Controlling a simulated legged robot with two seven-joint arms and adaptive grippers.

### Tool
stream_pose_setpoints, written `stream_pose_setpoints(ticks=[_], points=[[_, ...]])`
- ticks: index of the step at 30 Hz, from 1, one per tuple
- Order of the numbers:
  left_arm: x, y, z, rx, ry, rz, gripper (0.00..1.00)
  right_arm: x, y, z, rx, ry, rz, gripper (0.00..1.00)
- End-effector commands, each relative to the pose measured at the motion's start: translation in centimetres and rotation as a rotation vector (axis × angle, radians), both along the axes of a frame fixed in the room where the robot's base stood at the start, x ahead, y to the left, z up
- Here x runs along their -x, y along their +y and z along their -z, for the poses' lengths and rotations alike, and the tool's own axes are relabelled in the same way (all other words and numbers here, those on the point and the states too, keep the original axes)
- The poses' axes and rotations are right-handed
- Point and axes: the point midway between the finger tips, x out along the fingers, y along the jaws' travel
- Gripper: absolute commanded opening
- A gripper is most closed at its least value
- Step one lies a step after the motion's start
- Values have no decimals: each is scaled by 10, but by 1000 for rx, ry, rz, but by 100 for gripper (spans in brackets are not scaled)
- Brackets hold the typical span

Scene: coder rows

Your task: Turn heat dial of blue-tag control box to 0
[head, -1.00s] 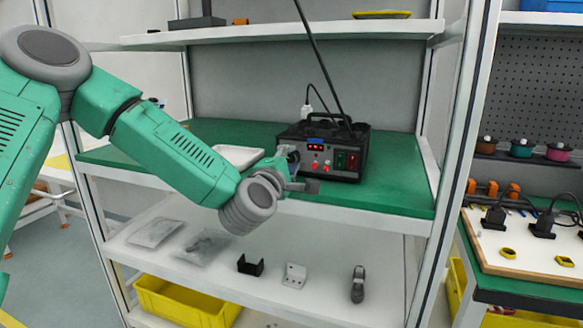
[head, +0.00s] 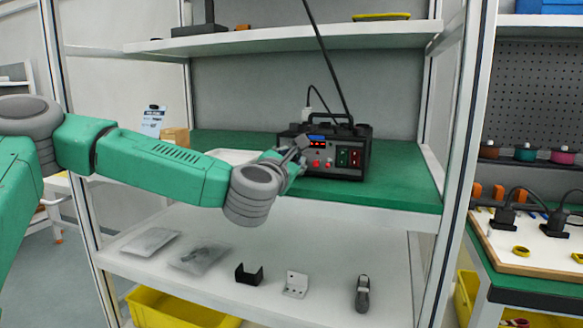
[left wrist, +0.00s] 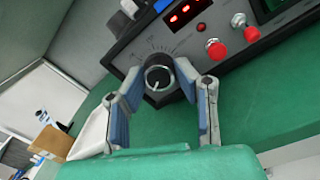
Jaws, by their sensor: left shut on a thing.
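The black control box (head: 335,171) stands on the green shelf, with a blue tag (head: 316,137) above its red-lit display. The blue tag also shows at the top of the left wrist view (left wrist: 160,5). The round black heat dial (left wrist: 158,77) is on the panel beside a printed scale, and its white pointer mark points down-left in the left wrist view. My left gripper (left wrist: 159,73) has its blue-padded fingers on either side of the dial and is shut on it. In the head view, my left gripper (head: 299,146) hides the dial. My right gripper is out of view.
Red knobs (left wrist: 216,48) and a toggle switch (left wrist: 239,20) sit right of the dial. A white tray (head: 232,155) lies left of the box. A black cable (head: 328,60) rises behind the box. The green shelf's right part (head: 405,180) is clear.

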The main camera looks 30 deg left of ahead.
Motion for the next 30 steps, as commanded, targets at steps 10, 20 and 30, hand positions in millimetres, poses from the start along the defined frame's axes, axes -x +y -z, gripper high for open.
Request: stream_pose_setpoints(ticks=[10,20,30], points=[[0,0,9,123,-11,1,0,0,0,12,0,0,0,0],[0,0,8,142,-14,0,0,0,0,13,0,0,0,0],[0,0,6,140,-19,0,34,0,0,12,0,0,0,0]])
